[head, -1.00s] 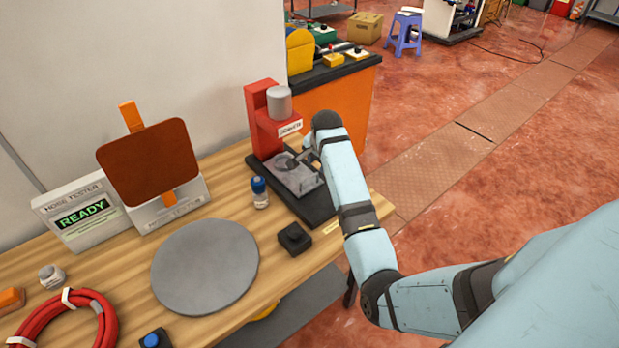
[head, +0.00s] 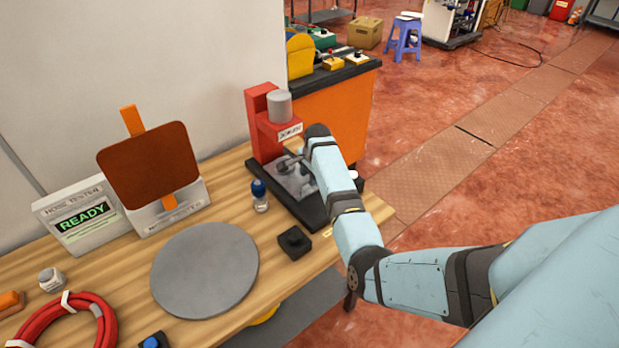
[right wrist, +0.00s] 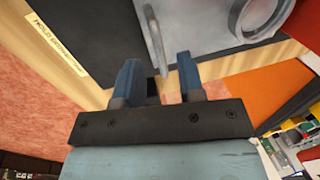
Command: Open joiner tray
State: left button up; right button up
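The joiner is a red press (head: 262,125) with a grey cylinder on top and a black base, at the right end of the wooden bench. Its grey tray (head: 293,184) lies on the base, partly covered by my right arm. In the right wrist view the tray's metal handle (right wrist: 154,36) points down between my fingertips. My right gripper (right wrist: 158,62) is open, with a finger on either side of the handle's end in the picture; I see no grip on it. My left gripper is out of view.
A blue-capped bottle (head: 260,195) and a small black block (head: 294,242) stand close to the joiner's base. A grey round plate (head: 205,270), a hose tester (head: 82,215) and a red hose coil (head: 68,318) are farther left. An orange cabinet (head: 335,115) stands behind.

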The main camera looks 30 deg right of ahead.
jog(key=shift+w+f, duration=0.15)
jog(key=shift+f, duration=0.65)
grip_shut()
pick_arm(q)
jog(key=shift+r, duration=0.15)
